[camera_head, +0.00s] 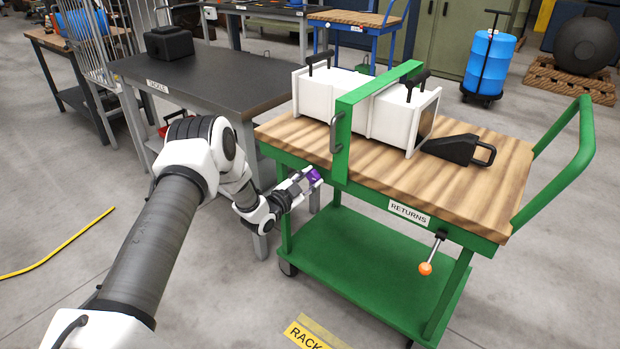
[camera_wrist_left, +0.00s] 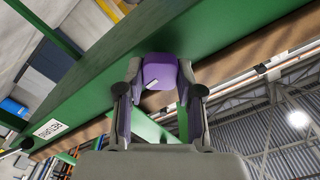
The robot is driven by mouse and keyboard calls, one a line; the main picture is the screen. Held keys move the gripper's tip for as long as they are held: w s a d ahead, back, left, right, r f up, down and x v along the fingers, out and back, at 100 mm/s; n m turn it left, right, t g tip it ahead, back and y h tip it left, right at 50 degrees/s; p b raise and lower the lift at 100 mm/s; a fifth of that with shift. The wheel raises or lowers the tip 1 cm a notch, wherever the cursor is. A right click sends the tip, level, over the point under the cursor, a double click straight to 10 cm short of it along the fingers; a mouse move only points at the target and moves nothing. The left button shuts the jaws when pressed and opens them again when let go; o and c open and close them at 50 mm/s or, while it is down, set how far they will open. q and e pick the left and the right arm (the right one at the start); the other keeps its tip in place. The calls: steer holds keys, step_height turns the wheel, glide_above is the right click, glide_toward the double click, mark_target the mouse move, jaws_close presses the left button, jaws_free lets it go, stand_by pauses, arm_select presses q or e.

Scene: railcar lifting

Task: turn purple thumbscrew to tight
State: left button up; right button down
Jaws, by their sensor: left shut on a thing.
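The purple thumbscrew (camera_head: 314,175) is at the near green edge of the cart, below the green clamp bar (camera_head: 341,140). In the left wrist view the thumbscrew (camera_wrist_left: 160,72) sits between my fingers, against the green frame, with a small white mark on it. My left gripper (camera_head: 308,180) is shut on it; in the left wrist view the fingers of the gripper (camera_wrist_left: 160,85) touch both its sides. My right gripper is not in view.
The green cart (camera_head: 409,212), labelled RETURNS, carries a white box (camera_head: 385,108) under the clamp bar and a black wedge (camera_head: 458,148). An orange-knobbed lever (camera_head: 426,267) hangs at its front. A grey table (camera_head: 205,78) stands behind my left arm. Open floor lies at left.

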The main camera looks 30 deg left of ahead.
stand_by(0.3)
arm_select(q)
steer(key=o, duration=1.2)
steer(key=shift+c, duration=0.2)
steer(key=s, duration=1.2)
steer(key=shift+a, duration=0.45)
